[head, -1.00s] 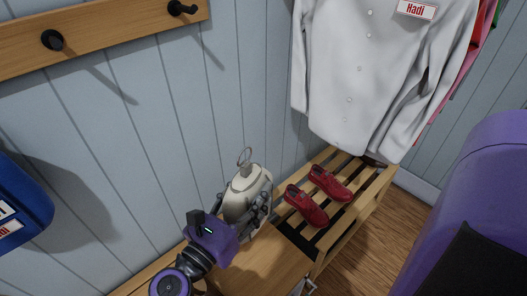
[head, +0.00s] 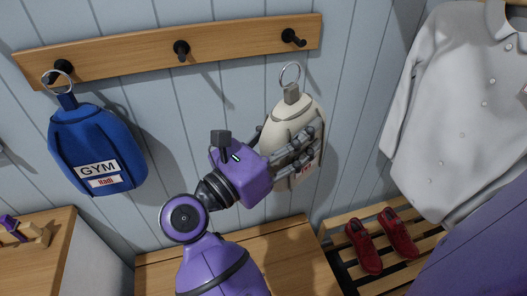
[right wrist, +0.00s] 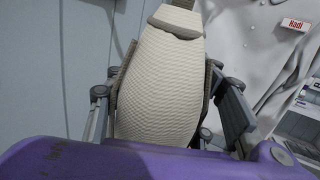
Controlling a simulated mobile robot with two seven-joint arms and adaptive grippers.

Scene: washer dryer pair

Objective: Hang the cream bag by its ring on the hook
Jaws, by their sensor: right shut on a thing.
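The cream bag (head: 297,112) is held upright in my right gripper (head: 292,152), in front of the wall. Its metal ring (head: 290,76) stands up from the strap on top, a little below the right hook (head: 293,38) and apart from it. In the right wrist view the bag (right wrist: 162,85) fills the space between the fingers (right wrist: 165,110), which touch its sides. The rail (head: 225,50) also carries a bare middle hook (head: 181,48) and a left hook (head: 62,67). My left gripper is not in view.
A blue gym bag (head: 92,145) hangs by its ring on the left hook. A bench (head: 190,262) stands below. Red shoes (head: 364,248) sit on a slatted rack at the right, under a white coat (head: 440,110).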

